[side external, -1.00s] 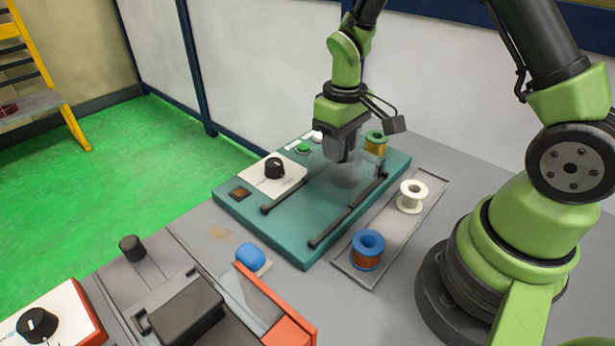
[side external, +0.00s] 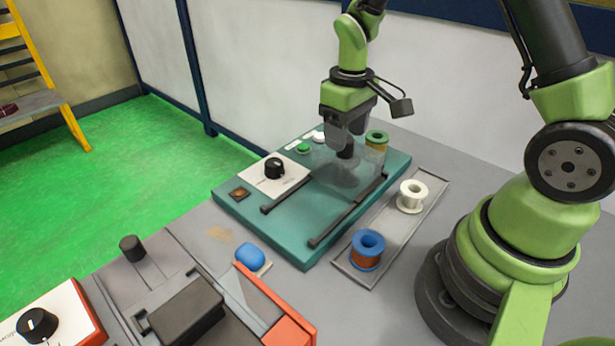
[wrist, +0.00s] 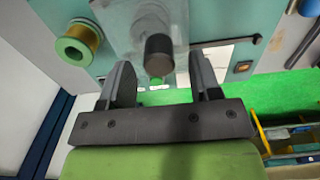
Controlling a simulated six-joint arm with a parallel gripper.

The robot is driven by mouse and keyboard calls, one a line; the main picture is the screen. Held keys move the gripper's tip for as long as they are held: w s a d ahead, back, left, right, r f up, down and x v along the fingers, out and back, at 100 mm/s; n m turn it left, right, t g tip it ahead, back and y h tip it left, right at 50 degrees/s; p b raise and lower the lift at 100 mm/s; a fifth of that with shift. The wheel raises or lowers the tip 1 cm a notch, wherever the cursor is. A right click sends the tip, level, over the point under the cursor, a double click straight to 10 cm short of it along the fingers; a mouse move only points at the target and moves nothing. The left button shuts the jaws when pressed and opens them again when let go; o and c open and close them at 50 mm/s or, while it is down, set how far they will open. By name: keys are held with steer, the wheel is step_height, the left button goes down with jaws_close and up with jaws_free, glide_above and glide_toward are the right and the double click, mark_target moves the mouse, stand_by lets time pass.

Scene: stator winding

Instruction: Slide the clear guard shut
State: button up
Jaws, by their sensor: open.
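The clear guard (side external: 362,178) stands at the rear part of the teal machine base, by the far ends of the two dark rails. A dark round knob (side external: 346,152) is on it. My gripper (side external: 347,138) is just above the knob. In the wrist view my gripper (wrist: 161,62) is open, with the knob (wrist: 158,55) between the fingertips and a gap on either side. The guard (wrist: 175,20) shows as a see-through panel there. Its exact edges are hard to make out in the side view.
The teal base (side external: 285,228) also bears a dial panel (side external: 265,183), buttons and a green-topped spool (side external: 377,138) close beside the guard. A tray (side external: 382,236) to the right holds a white spool (side external: 411,196) and a blue spool (side external: 367,250). The base between the rails is clear.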

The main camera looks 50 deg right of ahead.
steer(key=shift+r, duration=2)
steer(key=shift+a+r, duration=0.1)
steer(key=shift+r, duration=0.25)
steer(key=s+a+r+m+t+y, duration=0.2)
steer(key=s+a+r+m+t, duration=0.2)
steer(key=s+r, duration=0.9)
steer(key=s+a+t, duration=0.2)
steer(key=a+t, duration=0.1)
steer(key=a, duration=0.1)
steer(key=shift+a+r, duration=0.15)
steer(key=shift+r, duration=0.25)
